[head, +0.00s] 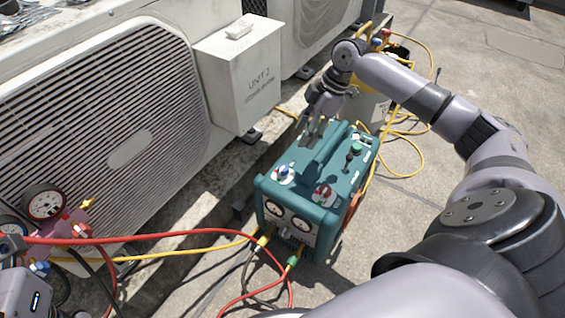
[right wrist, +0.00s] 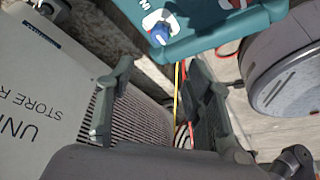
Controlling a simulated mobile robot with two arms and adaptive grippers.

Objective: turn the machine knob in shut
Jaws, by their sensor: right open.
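The teal machine (head: 318,178) stands on the rooftop floor, its two gauges facing me. A blue knob (head: 284,172) sits on a white patch at its top left corner. In the right wrist view the blue knob (right wrist: 160,33) shows beside the letters "IN", just beyond the fingertips. My right gripper (head: 318,125) is over the machine's far left edge, fingers pointing down.
A red knob (head: 323,193) and a green-topped part (head: 357,147) are also on the machine. A grey "UNIT 2" box (head: 240,75) and condenser (head: 110,110) stand left. Red and yellow hoses (head: 150,238) cross the front. A bucket (head: 370,108) stands behind.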

